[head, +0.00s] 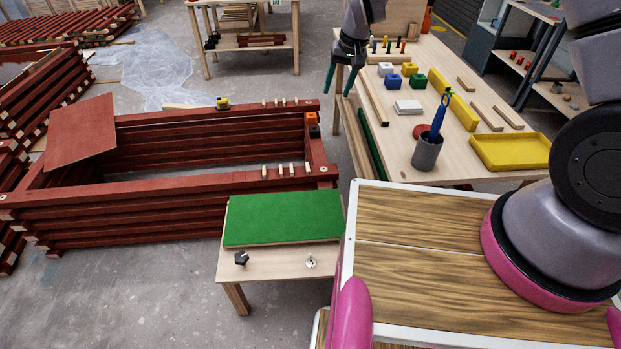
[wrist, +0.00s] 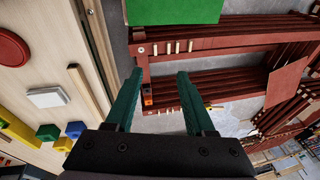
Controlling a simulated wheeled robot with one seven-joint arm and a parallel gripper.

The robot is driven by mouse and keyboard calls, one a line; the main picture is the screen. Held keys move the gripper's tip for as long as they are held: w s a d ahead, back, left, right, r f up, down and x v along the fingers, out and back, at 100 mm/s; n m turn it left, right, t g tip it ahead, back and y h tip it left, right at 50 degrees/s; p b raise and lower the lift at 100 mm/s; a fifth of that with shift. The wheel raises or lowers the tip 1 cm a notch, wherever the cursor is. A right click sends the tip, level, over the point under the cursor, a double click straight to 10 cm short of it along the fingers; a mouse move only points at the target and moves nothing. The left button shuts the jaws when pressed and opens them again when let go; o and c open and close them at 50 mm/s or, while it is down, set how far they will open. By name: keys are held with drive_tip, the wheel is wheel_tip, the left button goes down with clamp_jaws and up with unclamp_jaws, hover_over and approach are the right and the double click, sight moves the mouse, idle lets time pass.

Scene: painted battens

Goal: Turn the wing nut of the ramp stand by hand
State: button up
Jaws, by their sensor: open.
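The ramp stand is a low wooden table (head: 282,262) with a green sloping board (head: 284,219) on top. A small silver wing nut (head: 311,262) sits on its front part, right of a dark knob (head: 241,258). The green board also shows at the top edge of the wrist view (wrist: 175,9); the wing nut is not seen there. My gripper (head: 340,80) is open with nothing between its green fingers, high up behind the stand and far from the wing nut. The fingers also show in the wrist view (wrist: 159,76).
Stacked red battens (head: 170,200) form a long frame left of the stand. A wooden workbench (head: 400,150) to the right carries colored blocks, a grey cup (head: 427,152) with a blue tool and a yellow tray (head: 510,153). My own wood-topped base is at the lower right.

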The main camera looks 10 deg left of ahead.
drive_tip(key=s+a+f+n, duration=0.1)
drive_tip(key=s+a+f, duration=0.1)
drive_tip(key=f, duration=0.4)
drive_tip(key=s+a+f, duration=0.2)
drive_tip(key=a+f, duration=0.1)
drive_tip(key=f, duration=0.4)
drive_tip(key=n+g+h, duration=0.2)
drive_tip(key=n, duration=0.1)
hover_over(311, 261)
wheel_tip(311, 261, down, 31)
wheel_tip(311, 261, down, 11)
drive_tip(key=shift+r, duration=0.1)
clamp_jaws()
